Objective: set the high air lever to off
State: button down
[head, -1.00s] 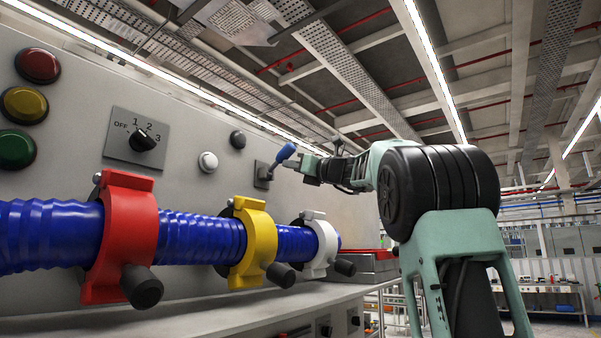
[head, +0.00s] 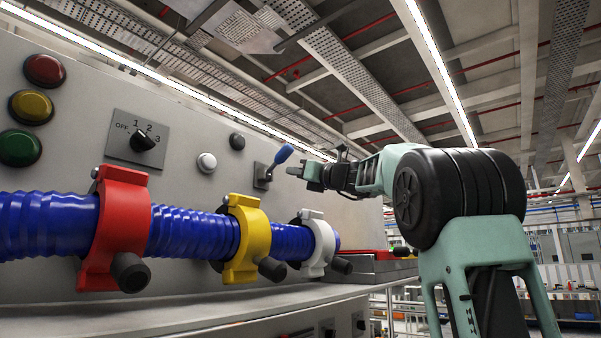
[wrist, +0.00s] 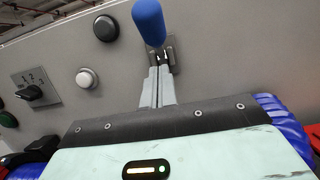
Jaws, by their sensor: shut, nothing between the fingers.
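The lever has a blue handle (head: 283,154) on a small grey plate (head: 262,175) on the panel. The handle tilts up and out from the panel. In the wrist view the blue handle (wrist: 149,20) stands above the fingertips, with the plate (wrist: 172,52) behind. My gripper (head: 291,170) is just below and right of the handle in the head view. In the wrist view my gripper's fingers (wrist: 158,72) are together and empty, tips pointing at the lever's base and partly hiding it. Whether they touch the lever cannot be told.
A blue hose (head: 190,235) with red (head: 121,225), yellow (head: 249,240) and white (head: 320,245) clamps runs below the lever. A rotary knob (head: 143,144), a white button (head: 207,162) and a black button (head: 237,141) sit left. Open space lies right of the panel.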

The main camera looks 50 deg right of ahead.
jog(key=b+v, duration=0.4)
jog(key=v, duration=0.6)
jog(key=shift+s, duration=0.15)
